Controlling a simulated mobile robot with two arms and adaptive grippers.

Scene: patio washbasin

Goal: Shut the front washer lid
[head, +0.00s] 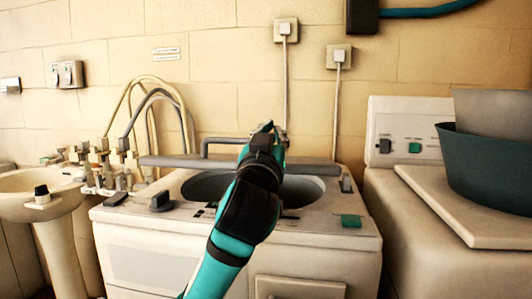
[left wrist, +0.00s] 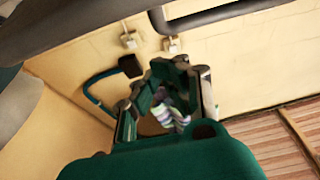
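The front washer (head: 235,240) stands in the middle of the head view, with its round drum opening (head: 305,190) uncovered. Its lid (head: 185,161) appears as a thin grey slab, seen nearly edge-on, raised at the back of the opening. My left gripper (head: 266,137) reaches over the opening, in front of the slab and hiding part of it. Contact with the lid cannot be told. In the left wrist view the gripper (left wrist: 167,88) shows its green and dark fingers; whether they are closed is unclear. My right gripper is out of view.
A sink (head: 40,184) with taps and hoses stands at the left. Another white machine (head: 420,245) stands at the right, with a dark green tub (head: 490,165) on its lid. A tiled wall with sockets (head: 286,30) is close behind.

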